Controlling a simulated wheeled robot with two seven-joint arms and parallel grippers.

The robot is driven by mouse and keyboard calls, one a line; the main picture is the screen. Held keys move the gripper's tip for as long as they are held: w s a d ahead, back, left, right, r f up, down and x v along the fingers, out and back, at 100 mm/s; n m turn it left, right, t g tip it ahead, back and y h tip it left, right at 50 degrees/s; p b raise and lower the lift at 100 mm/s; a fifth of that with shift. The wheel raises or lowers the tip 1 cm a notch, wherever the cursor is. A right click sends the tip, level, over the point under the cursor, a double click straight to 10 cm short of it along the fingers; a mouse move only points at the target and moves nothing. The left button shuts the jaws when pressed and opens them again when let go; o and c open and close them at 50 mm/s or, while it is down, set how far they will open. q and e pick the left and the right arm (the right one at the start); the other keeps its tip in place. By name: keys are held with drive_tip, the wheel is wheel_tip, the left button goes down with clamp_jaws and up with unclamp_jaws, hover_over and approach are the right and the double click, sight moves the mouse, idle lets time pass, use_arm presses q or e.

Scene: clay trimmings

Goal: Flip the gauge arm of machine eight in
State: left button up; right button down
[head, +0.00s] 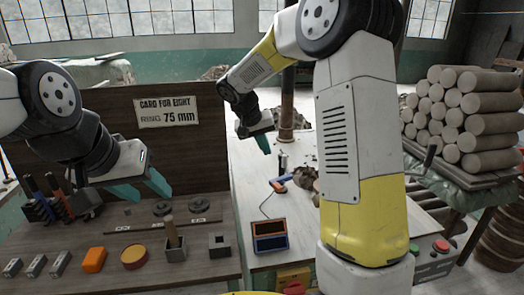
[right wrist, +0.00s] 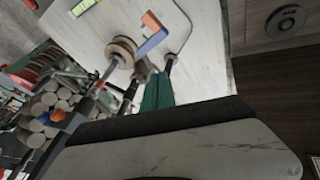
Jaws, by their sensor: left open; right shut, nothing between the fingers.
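A card (head: 167,112) on the dark upright board reads "CARD FOR EIGHT" and "75 mm". I cannot pick out machine eight's gauge arm with certainty. A small blue and orange part (head: 280,185) lies on the pale worktop (head: 250,203), and a similar part (right wrist: 153,35) shows in the right wrist view. My left gripper (head: 145,187) is open and empty above the dark bench. My right gripper (head: 262,143) is shut and empty above the worktop's far part; its teal fingers also show in the right wrist view (right wrist: 157,93). My right arm hides part of the worktop.
The dark bench (head: 190,275) holds an orange block (head: 94,260), a round orange tin (head: 134,257), grey blocks and dark discs. Clay logs (head: 460,115) are stacked at right, above a button box (head: 433,258).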

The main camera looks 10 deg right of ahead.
drive_tip(key=w+d+f, duration=0.2)
drive_tip(key=d+f, duration=0.4)
drive_tip(key=f, duration=0.3)
drive_tip(key=shift+d, duration=0.15)
